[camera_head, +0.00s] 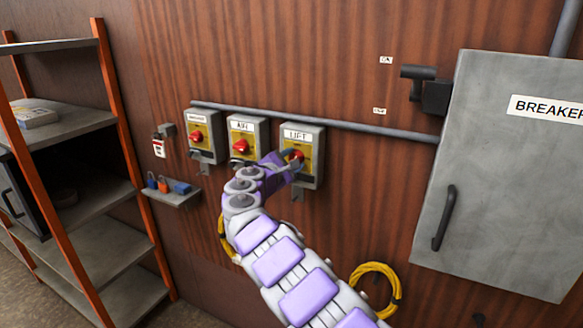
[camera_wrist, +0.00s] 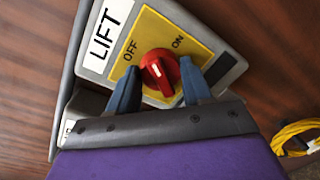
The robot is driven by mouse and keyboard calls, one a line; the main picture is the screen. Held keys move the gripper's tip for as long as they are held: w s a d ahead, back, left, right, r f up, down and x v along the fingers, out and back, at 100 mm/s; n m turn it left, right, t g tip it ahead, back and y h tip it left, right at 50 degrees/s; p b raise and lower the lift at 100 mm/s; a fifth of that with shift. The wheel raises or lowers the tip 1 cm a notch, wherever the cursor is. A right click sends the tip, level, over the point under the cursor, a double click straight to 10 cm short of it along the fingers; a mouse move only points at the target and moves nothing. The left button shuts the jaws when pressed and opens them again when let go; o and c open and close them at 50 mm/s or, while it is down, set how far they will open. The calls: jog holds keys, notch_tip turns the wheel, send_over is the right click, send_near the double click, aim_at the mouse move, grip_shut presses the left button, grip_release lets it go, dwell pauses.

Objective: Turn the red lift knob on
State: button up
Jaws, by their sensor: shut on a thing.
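The red lift knob (camera_wrist: 160,72) sits on a yellow plate of the grey box labelled LIFT (camera_wrist: 110,28), with OFF and ON printed above it in the wrist view. Its white mark tilts up and left, nearer the OFF side than the ON side. My gripper (camera_wrist: 159,75) has one blue-grey finger on each side of the knob and is shut on it. In the head view, my gripper (camera_head: 291,160) reaches the LIFT box (camera_head: 313,137) from the lower left and partly covers the red knob.
Two similar boxes with red knobs, the AIR box (camera_head: 247,127) and another box (camera_head: 204,118), stand left of LIFT. A conduit (camera_head: 370,129) runs above them. A grey breaker cabinet (camera_head: 500,190) is on the right, shelves (camera_head: 70,145) on the left. A yellow cable coil (camera_head: 392,290) hangs below.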

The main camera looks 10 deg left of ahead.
jog(key=m+b, duration=0.6)
jog(key=m+y+b, duration=0.1)
jog(key=m+b, duration=0.2)
jog(key=m, duration=0.1)
jog(key=shift+d+f, duration=0.15)
jog(key=shift+f, duration=0.15)
jog(key=shift+m, duration=0.3)
jog(key=o, duration=1)
jog(key=shift+o, duration=0.2)
jog(key=shift+r, duration=0.1)
jog(key=shift+s, duration=0.1)
jog(key=p+v, duration=0.1)
jog(key=v, duration=1.6)
